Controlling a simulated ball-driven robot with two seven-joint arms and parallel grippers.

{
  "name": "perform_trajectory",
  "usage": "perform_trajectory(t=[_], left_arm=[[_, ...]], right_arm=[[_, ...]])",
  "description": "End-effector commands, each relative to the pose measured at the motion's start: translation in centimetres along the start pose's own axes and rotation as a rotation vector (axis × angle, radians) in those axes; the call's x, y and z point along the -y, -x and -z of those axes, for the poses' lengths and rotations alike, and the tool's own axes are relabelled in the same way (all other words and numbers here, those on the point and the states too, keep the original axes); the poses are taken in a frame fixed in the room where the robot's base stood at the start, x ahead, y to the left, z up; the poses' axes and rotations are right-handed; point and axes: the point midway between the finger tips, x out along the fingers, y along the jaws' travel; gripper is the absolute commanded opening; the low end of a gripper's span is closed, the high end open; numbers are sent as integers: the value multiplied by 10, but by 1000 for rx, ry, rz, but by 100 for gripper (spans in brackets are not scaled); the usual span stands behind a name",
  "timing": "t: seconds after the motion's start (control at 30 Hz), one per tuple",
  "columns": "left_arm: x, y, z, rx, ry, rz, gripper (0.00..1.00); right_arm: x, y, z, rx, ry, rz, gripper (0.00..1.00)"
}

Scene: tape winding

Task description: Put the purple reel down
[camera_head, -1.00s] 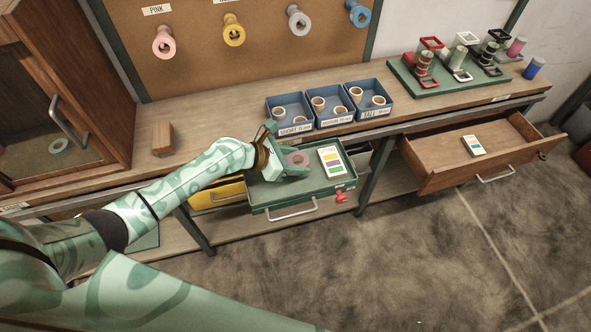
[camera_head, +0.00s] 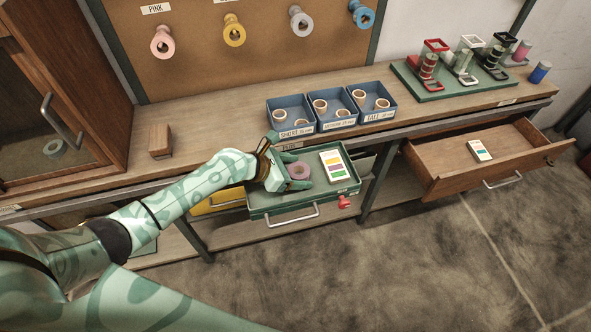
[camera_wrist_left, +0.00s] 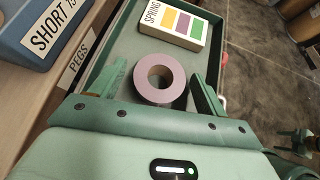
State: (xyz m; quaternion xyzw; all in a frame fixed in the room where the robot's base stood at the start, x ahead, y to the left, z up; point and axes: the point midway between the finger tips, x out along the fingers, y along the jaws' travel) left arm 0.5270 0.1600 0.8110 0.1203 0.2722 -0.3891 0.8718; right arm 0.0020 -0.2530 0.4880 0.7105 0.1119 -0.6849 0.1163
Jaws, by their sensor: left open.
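The purple reel (camera_head: 298,170) lies in the open green drawer (camera_head: 270,204), left of a card with coloured bars. In the left wrist view the reel (camera_wrist_left: 160,79) sits flat between my fingers, with a gap on each side. My left gripper (camera_head: 291,171) is open around it, its fingers apart and not touching the reel. The gripper also shows in the left wrist view (camera_wrist_left: 155,85).
The card with coloured bars (camera_head: 335,166) lies in the drawer beside the reel. Blue bins (camera_head: 293,116) with tan reels stand on the bench just behind. An open wooden drawer (camera_head: 460,176) is at the right. A red knob (camera_head: 344,202) is at the green drawer's front.

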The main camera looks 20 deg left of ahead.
Motion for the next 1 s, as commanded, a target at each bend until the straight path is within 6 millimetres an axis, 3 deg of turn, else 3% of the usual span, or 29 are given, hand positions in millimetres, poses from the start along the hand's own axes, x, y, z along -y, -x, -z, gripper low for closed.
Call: perform_trajectory(t=[0.17,0.4,0.6,1.0], left_arm=[[0,21,-4,-1,-2,-2,75],[-1,79,-5,-1,-3,-2,75],[0,112,-3,0,-3,-1,75],[0,121,-2,1,-1,1,75]], right_arm=[[1,11,4,-8,-1,0,58],[-1,34,10,-21,-1,-5,58],[-2,43,13,-26,-1,-6,58],[-4,44,12,-25,0,-9,58]])
